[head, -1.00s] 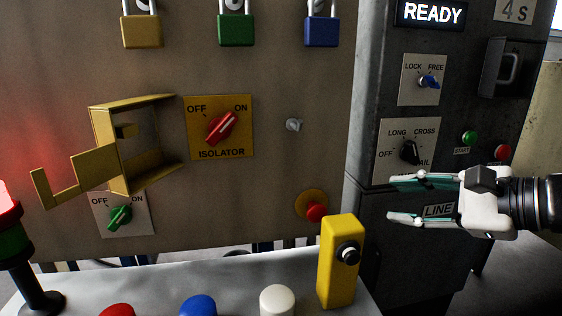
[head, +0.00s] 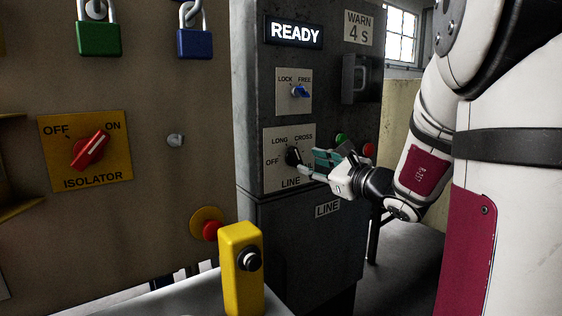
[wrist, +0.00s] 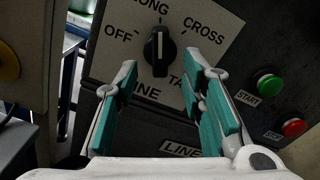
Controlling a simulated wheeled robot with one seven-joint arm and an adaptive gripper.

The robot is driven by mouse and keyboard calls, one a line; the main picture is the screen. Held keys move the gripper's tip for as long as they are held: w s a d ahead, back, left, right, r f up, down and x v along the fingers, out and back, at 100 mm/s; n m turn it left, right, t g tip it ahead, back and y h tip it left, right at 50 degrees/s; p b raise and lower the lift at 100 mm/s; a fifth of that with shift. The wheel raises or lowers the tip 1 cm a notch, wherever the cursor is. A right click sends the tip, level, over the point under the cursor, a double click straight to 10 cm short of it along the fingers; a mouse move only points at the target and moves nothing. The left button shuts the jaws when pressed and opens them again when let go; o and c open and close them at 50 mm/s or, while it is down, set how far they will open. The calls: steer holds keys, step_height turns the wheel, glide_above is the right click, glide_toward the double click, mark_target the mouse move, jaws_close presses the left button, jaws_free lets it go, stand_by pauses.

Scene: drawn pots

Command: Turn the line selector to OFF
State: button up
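The line selector (wrist: 160,52) is a black knob with a white pointer mark, on a pale plate (wrist: 222,22) marked OFF, LONG, CROSS and TAIL. In the wrist view its mark points up, roughly towards LONG; OFF is to its left. In the head view the selector (head: 293,156) is on the dark grey cabinet, left of my gripper (head: 308,164). My gripper in the wrist view (wrist: 162,63) is open, with its teal-padded fingers on either side below the knob. The knob lies between and just beyond the tips; contact cannot be told.
A blue LOCK/FREE switch (head: 300,91) is above the selector. Green START (wrist: 269,85) and red STOP (wrist: 293,127) buttons are to its right. A yellow post (head: 241,270) with a black button stands at the front. A red ISOLATOR switch (head: 90,151) is on the left panel.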

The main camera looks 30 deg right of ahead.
mark_target(299, 159)
steer(key=w, duration=0.6)
steer(key=shift+a, duration=0.1)
jaws_close()
